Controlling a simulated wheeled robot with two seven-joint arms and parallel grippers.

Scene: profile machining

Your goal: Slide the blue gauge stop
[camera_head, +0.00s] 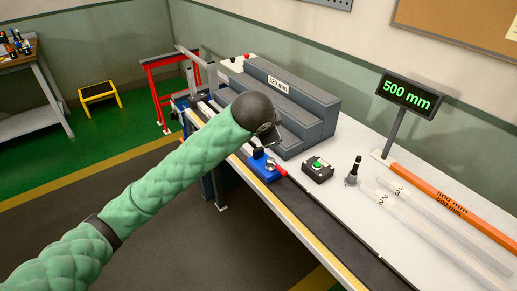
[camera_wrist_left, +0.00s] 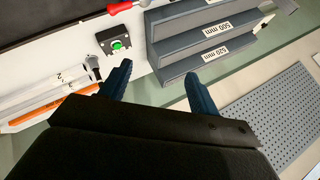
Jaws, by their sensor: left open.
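The blue gauge stop (camera_head: 262,166) sits on the dark rail along the front of the bench, with a red-handled lever on its right side. In the left wrist view only the red handle (camera_wrist_left: 119,6) shows at the top edge; the blue body is out of that picture. My left gripper (camera_wrist_left: 158,88) is open and empty, its two dark blue fingers spread. In the head view its dark wrist is above the bench near the grey steps, and its fingers are mostly hidden. It is apart from the gauge stop. My right gripper is in neither view.
Grey steps (camera_head: 300,108) with mm labels stand behind the stop. A green-button box (camera_head: 318,170), a small dark upright tool (camera_head: 353,172), clear strips and an orange bar (camera_head: 440,193) lie to the right. A display (camera_head: 407,95) reads 500 mm. The rail (camera_head: 335,225) right of the stop looks clear.

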